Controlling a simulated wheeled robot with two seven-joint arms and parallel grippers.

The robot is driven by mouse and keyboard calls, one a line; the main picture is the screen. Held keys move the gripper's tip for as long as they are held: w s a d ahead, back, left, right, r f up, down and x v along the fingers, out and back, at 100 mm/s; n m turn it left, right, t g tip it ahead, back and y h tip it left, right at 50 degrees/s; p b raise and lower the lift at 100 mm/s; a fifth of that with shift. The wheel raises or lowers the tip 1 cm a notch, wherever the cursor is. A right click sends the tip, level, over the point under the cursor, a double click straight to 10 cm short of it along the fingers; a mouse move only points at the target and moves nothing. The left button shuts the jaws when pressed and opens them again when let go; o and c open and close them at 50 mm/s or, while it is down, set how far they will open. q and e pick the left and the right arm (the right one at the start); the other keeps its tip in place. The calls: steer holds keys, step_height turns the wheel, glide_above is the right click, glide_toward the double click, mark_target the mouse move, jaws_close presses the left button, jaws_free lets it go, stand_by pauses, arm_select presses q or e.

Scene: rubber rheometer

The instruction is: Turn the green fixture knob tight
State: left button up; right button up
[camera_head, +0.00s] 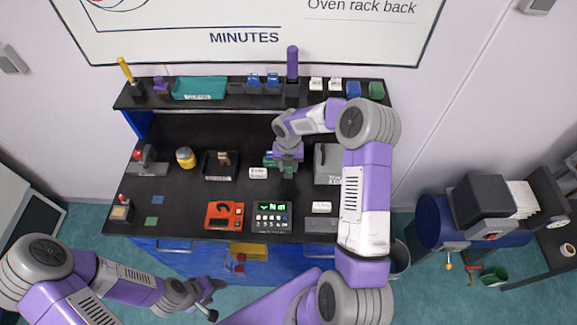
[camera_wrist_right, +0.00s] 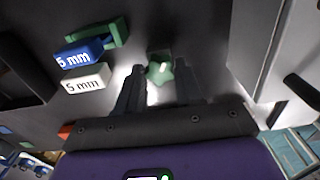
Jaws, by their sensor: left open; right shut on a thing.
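The green knob (camera_wrist_right: 160,68) shows in the right wrist view, between the fingertips of my right gripper (camera_wrist_right: 159,76). That gripper is shut on it and points down at the bench. In the head view my right gripper (camera_head: 287,168) is over the middle of the bench and hides the knob. A green part (camera_head: 269,159) shows just left of it, and a green piece also shows in the right wrist view (camera_wrist_right: 112,36), beside two blocks marked 5 mm. My left gripper (camera_head: 208,291) is open and empty, low in front of the bench.
A grey box (camera_head: 327,160) stands close to the right of my right gripper. A red device (camera_head: 224,215) and a panel with a green display (camera_head: 272,217) are at the bench's front. A shelf (camera_head: 230,98) with small items runs along the back.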

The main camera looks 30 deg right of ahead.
steer(key=shift+m+b, duration=0.55)
steer(key=shift+m, duration=1.75)
steer(key=shift+b, duration=0.3)
steer(key=m+b, duration=0.1)
steer(key=m, duration=0.2)
steer(key=shift+w, duration=0.1)
steer(key=shift+m+b, duration=0.35)
steer(key=shift+m, duration=0.45)
